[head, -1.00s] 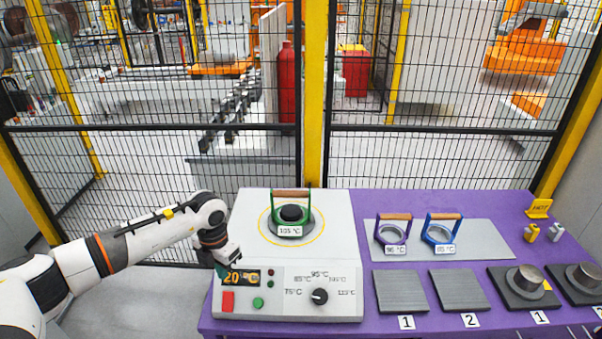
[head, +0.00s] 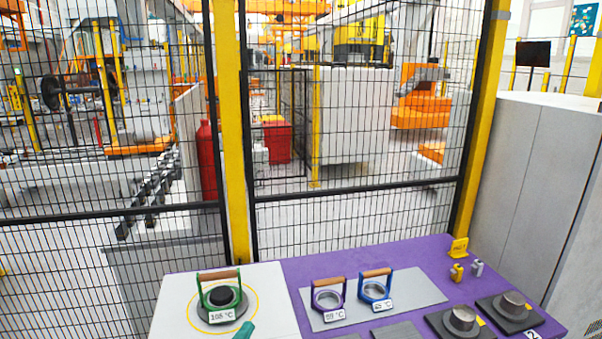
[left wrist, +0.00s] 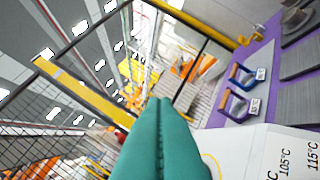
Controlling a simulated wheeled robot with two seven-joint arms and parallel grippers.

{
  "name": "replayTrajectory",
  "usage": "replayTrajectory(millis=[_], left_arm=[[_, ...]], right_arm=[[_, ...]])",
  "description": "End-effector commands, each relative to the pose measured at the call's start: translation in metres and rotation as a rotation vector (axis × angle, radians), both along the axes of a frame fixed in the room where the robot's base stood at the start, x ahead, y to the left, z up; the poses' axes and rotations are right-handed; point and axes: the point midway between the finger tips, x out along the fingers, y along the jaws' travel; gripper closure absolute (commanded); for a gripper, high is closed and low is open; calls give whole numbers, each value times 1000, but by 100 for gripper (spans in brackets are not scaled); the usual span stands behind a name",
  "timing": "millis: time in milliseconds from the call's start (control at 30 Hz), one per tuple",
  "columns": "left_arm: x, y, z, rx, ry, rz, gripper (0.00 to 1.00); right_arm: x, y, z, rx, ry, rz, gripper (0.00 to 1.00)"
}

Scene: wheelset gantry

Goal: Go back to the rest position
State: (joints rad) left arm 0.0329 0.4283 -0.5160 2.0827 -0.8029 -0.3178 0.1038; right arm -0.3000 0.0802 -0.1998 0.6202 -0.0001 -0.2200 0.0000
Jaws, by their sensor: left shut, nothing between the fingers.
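My left gripper (head: 243,331) shows at the bottom edge of the head view as a teal fingertip in front of the white heater. In the left wrist view its two teal fingers (left wrist: 162,105) lie against each other with nothing between them. The white heater (head: 270,285) carries a black disc with a green-framed ring (head: 222,299) labelled 105 °C, inside a yellow circle. The gripper is apart from this ring, below and right of it in the picture. My right gripper is not in any view.
A purple table (head: 420,262) holds a grey plate (head: 425,288) with a purple-framed ring (head: 328,296) and a blue-framed ring (head: 375,290). Metal cylinders on dark blocks (head: 462,319) stand at the right. A mesh fence with a yellow post (head: 232,150) rises behind the table.

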Motion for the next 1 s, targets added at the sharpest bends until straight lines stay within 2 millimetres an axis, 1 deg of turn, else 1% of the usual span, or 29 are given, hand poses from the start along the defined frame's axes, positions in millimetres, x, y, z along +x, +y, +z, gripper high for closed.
replayTrajectory(millis=[33, 67, 100, 167, 200, 267, 300, 333, 400, 533, 633, 767, 800, 867, 1000], left_arm=[[-6, 19, -14, -91, 108, 94, 100], [-10, 31, -24, -141, 177, 152, 100], [-18, 46, -39, -202, 273, 228, 100], [-34, 66, -65, -287, 425, 333, 100], [-48, 77, -82, -336, 529, 396, 100], [-72, 90, -107, -393, 676, 479, 100], [-88, 96, -121, -425, 766, 524, 100], [-100, 99, -130, -444, 829, 553, 100], [-126, 104, -147, -481, 959, 608, 100], [-173, 106, -170, -526, 1169, 680, 100], [-207, 106, -181, -548, 1312, 719, 100], [-250, 103, -189, -568, 1485, 757, 100], [-256, 102, -195, -568, 1521, 763, 100], [-249, 101, -212, -561, 1517, 764, 100], [-241, 100, -249, -555, 1527, 768, 100]], right_arm=[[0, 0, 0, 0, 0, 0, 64], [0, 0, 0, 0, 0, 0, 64], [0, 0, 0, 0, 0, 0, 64], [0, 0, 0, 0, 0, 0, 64], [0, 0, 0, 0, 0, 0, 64], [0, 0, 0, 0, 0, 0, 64], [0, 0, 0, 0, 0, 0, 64], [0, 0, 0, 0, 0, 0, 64], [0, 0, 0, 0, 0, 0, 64], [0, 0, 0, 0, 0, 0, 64], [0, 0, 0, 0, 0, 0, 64], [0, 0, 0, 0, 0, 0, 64], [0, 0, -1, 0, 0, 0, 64], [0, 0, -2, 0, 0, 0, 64], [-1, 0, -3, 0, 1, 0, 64]])
